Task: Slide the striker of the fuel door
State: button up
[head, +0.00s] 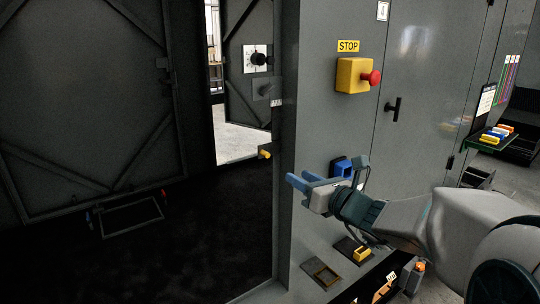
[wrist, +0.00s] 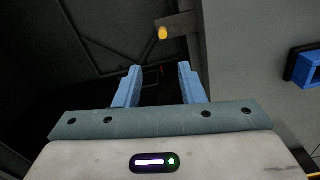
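A small yellow knob (head: 265,153) sits at the edge of the dark doorway, on the door jamb; it looks like the striker. In the wrist view the yellow knob (wrist: 162,33) stands out from a dark plate (wrist: 180,24) fixed beside the grey wall. My gripper (head: 299,179) is in front of the grey panel, below and to the right of the knob. In the wrist view my gripper (wrist: 160,70) has its two blue fingers apart with nothing between them. The knob shows beyond the fingertips, apart from them.
A yellow box with a red stop button (head: 355,76) is on the grey wall (head: 320,60) above my gripper. A blue box (head: 341,167) is on the wall close behind it.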

aim_at(269, 155)
jog(key=p+x, duration=0.1)
jog(key=x, duration=0.6)
jog(key=p+x, duration=0.2)
jog(key=x, duration=0.5)
jog(key=shift+w+d+r, duration=0.2)
jog(key=shift+d, duration=0.1)
grip_shut()
